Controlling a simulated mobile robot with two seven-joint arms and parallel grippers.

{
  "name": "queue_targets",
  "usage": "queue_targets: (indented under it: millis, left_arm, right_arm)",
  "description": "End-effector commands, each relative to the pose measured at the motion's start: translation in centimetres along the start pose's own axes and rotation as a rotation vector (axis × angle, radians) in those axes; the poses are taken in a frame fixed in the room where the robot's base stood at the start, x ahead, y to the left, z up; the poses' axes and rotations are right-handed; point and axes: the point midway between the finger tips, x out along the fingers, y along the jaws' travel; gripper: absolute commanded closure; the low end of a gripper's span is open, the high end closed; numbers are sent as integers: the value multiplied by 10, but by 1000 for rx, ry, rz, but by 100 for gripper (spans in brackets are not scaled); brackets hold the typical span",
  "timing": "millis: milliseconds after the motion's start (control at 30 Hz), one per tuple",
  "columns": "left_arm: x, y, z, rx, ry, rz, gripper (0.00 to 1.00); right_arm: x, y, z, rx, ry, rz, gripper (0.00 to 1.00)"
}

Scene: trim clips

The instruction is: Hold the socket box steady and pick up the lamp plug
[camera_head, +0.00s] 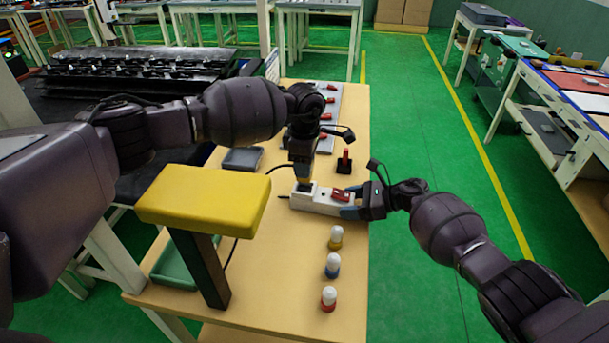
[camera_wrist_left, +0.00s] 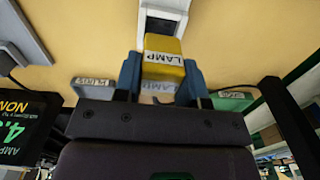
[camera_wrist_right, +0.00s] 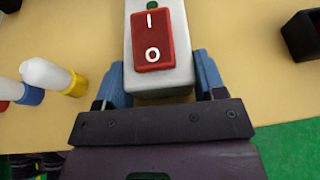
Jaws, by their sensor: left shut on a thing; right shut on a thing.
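The white socket box (camera_head: 322,205) lies on the table, with a red rocker switch (camera_wrist_right: 152,40) marked I and O on top. My right gripper (camera_head: 352,203) is shut on the box's right end; its fingers show on both sides of the box in the right wrist view (camera_wrist_right: 160,90). The yellow lamp plug (camera_wrist_left: 163,62), labelled LAMP, is at the box's left end. My left gripper (camera_wrist_left: 160,80) is shut on it from above, one blue finger on each side. A dark socket opening shows next to the plug. I cannot tell whether the plug sits in it.
Three bulbs with yellow (camera_head: 335,238), blue (camera_head: 332,266) and red (camera_head: 328,299) bases stand in front. A yellow-topped stand (camera_head: 205,200) and a green tray (camera_head: 175,262) are at the left.

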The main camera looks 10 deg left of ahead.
Motion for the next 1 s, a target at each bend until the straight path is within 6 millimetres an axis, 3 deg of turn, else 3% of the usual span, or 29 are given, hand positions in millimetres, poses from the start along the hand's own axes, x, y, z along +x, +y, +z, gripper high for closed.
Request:
queue_targets:
  millis: [100, 300, 700, 733, 900, 1000]
  left_arm:
    - [-23, 1, 0, 1, 0, 3, 87]
    - [-48, 0, 0, 1, 1, 1, 87]
    - [-55, 0, 0, 0, 0, -1, 87]
    - [-55, 0, 0, 0, 0, -1, 87]
    - [-55, 0, 0, 0, 0, -1, 87]
    - [-55, 0, 0, 0, 0, -1, 87]
  right_arm:
    - [0, 0, 0, 0, 0, -1, 70]
    - [0, 0, 0, 0, 0, -1, 70]
    - [0, 0, 0, 0, 0, 0, 70]
    - [0, 0, 0, 0, 0, 0, 32]
    - [0, 0, 0, 0, 0, 0, 7]
    - [0, 0, 0, 0, 0, 0, 7]
